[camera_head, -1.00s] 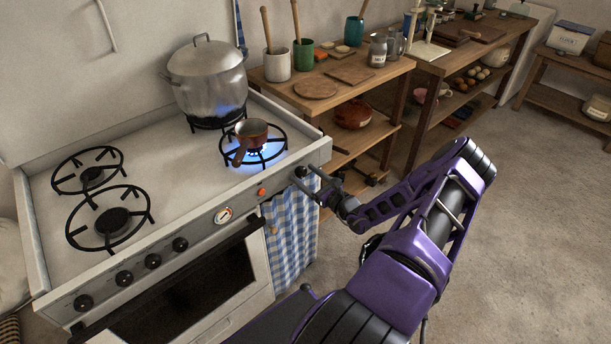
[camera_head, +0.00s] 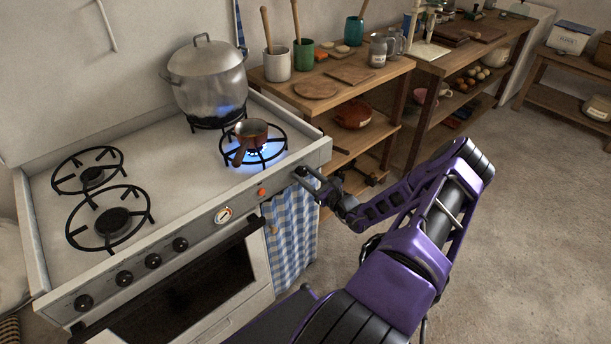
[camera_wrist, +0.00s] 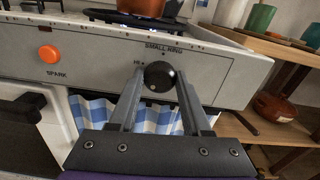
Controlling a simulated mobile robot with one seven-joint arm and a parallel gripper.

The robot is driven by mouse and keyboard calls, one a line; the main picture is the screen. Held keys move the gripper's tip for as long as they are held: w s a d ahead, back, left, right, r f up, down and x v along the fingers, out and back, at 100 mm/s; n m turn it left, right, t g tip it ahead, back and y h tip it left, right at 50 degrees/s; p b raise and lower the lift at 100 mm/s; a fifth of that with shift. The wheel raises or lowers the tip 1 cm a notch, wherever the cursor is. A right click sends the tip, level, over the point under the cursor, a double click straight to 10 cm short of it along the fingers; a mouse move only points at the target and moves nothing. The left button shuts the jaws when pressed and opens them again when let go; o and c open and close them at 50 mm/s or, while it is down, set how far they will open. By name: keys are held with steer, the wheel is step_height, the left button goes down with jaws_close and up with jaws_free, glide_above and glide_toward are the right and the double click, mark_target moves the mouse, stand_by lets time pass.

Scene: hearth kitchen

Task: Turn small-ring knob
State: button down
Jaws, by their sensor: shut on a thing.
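The small-ring knob (camera_wrist: 159,75) is a round black knob on the stove's front panel, under the words "SMALL RING" in the wrist view. A "HI" mark shows at its upper left. My gripper (camera_wrist: 157,82) is shut on the knob, one finger on each side. In the head view my gripper (camera_head: 313,178) reaches the right end of the stove panel and mostly hides the knob. A blue flame burns on the front right ring (camera_head: 262,152), under a small copper pan (camera_head: 252,131).
An orange spark button (camera_wrist: 48,53) sits left of the knob. A large steel pot (camera_head: 208,85) stands on the back right ring. Several black knobs (camera_head: 152,261) line the panel further left. A checked cloth (camera_head: 290,235) hangs below. A wooden shelf (camera_head: 340,92) stands right of the stove.

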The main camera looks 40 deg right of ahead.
steer(key=shift+m, duration=0.3)
steer(key=m, duration=1.3)
steer(key=shift+m, duration=0.4)
steer(key=m, duration=1.3)
steer(key=shift+f, duration=0.1)
steer(key=shift+m, duration=0.4)
steer(key=shift+c, duration=1.8)
jaws_free()
